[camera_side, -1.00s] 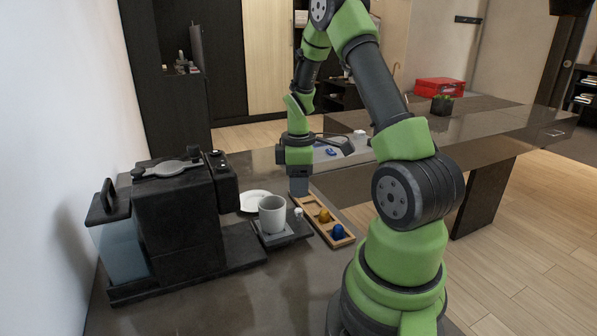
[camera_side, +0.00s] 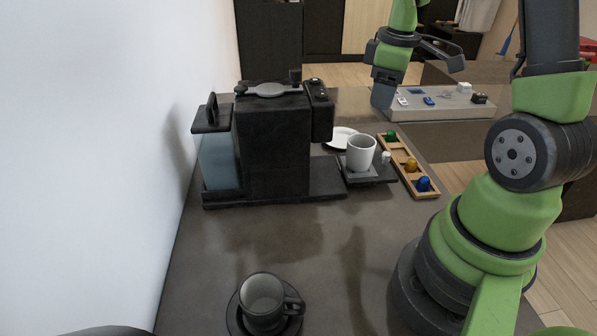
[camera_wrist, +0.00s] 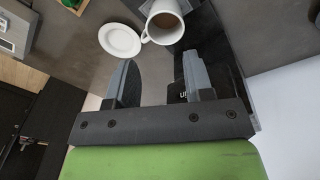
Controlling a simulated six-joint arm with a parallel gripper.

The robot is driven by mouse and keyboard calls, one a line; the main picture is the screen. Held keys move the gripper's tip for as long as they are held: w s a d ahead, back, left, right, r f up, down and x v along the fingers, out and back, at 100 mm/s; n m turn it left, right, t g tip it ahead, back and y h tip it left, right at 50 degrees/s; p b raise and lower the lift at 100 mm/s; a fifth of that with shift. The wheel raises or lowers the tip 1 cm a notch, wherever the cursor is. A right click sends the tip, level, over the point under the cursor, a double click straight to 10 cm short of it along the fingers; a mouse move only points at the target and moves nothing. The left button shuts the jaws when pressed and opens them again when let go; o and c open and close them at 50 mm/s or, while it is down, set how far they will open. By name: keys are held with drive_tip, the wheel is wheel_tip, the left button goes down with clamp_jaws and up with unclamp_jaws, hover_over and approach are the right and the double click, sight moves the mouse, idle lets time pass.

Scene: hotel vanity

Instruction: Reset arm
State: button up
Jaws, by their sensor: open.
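My gripper (camera_side: 383,96) is raised above the counter, behind the capsule tray in the side view. In the wrist view its two fingers (camera_wrist: 160,82) are spread apart with nothing between them. A white mug (camera_side: 361,154) stands upright on the drip tray (camera_side: 372,178) of the black coffee machine (camera_side: 272,140). The wrist view shows brown liquid inside the mug (camera_wrist: 163,27). A white saucer (camera_side: 338,138) lies beside the machine. A wooden capsule tray (camera_side: 412,190) holds a green capsule (camera_side: 391,136), a yellow capsule (camera_side: 411,165) and a blue capsule (camera_side: 423,184).
A dark cup (camera_side: 262,295) stands on a dark saucer (camera_side: 236,318) at the front of the counter (camera_side: 300,235). A grey panel (camera_side: 440,106) with small items lies at the back right. The white wall (camera_side: 100,130) borders the left. The middle front counter is clear.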

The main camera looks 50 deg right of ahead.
drive_tip(key=s+a+r+m+t, duration=0.1)
drive_tip(key=a+r+m+t, duration=0.2)
drive_tip(key=a+r, duration=0.6)
drive_tip(key=s+a+r+m+t+y, duration=0.2)
drive_tip(key=s+a+r+m+t, duration=0.1)
drive_tip(key=s+a, duration=0.5)
drive_tip(key=a+m, duration=0.1)
drive_tip(key=a, duration=0.1)
drive_tip(key=shift+a, duration=0.3)
